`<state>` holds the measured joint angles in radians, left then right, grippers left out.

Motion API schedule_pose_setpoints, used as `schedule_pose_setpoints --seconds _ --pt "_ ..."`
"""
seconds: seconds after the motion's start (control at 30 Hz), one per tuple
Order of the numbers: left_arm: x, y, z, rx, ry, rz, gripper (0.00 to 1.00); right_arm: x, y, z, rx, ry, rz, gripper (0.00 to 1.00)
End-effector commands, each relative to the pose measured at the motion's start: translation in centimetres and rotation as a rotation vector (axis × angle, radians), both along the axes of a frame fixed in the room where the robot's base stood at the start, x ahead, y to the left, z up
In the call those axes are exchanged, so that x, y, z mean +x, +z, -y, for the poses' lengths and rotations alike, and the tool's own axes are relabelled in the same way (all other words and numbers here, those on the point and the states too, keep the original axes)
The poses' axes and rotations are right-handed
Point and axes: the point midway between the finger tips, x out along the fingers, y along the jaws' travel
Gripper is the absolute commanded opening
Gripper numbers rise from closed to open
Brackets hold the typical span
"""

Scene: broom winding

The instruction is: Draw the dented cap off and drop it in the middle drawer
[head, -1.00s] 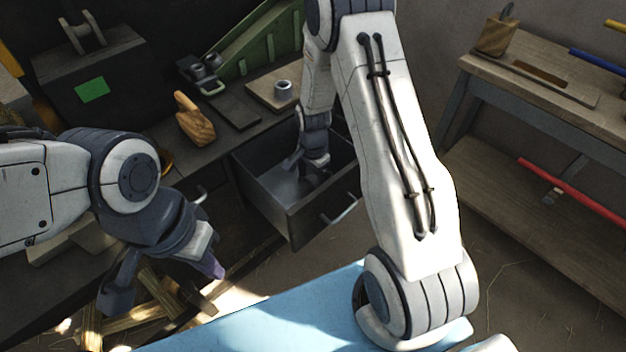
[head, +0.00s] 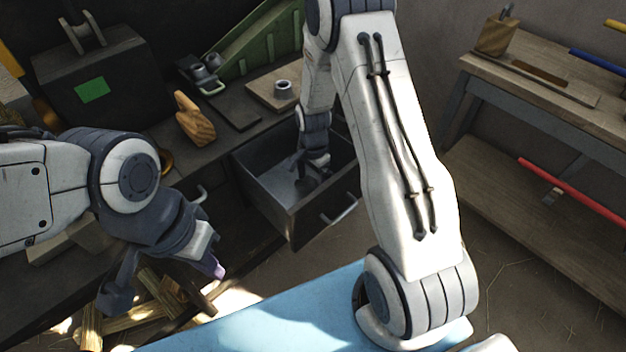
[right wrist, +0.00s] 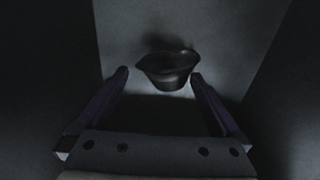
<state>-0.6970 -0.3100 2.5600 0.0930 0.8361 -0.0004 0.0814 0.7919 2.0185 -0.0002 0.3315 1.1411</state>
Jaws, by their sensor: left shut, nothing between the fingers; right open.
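The dented cap (right wrist: 168,70) shows in the right wrist view as a dark, cup-like piece with an uneven rim. It is just beyond my right fingertips, over the pale drawer floor; I cannot tell whether it rests on it. My right gripper (right wrist: 160,78) is open, its fingers either side of the near view of the cap. In the head view my right gripper (head: 308,178) reaches down inside the pulled-out drawer (head: 322,212). My left gripper (head: 217,270) is shut and empty, low at the left, away from the drawer.
A wooden hand-shaped block (head: 194,120) and a board with a grey ring (head: 283,90) are on the bench above the drawer. Broom bundles (head: 160,300) lie below my left gripper. A wooden side bench (head: 545,85) stands right. A blue surface (head: 270,315) is in front.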

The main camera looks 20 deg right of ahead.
Motion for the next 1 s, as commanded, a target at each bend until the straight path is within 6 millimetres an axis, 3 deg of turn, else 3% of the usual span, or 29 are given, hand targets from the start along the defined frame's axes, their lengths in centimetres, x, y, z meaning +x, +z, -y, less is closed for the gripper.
schedule_pose_setpoints --seconds 1.0 --pt "0.0 3.7 0.0 0.0 0.0 0.0 0.0 0.0 4.0 0.0 0.0 0.0 0.0 1.0"
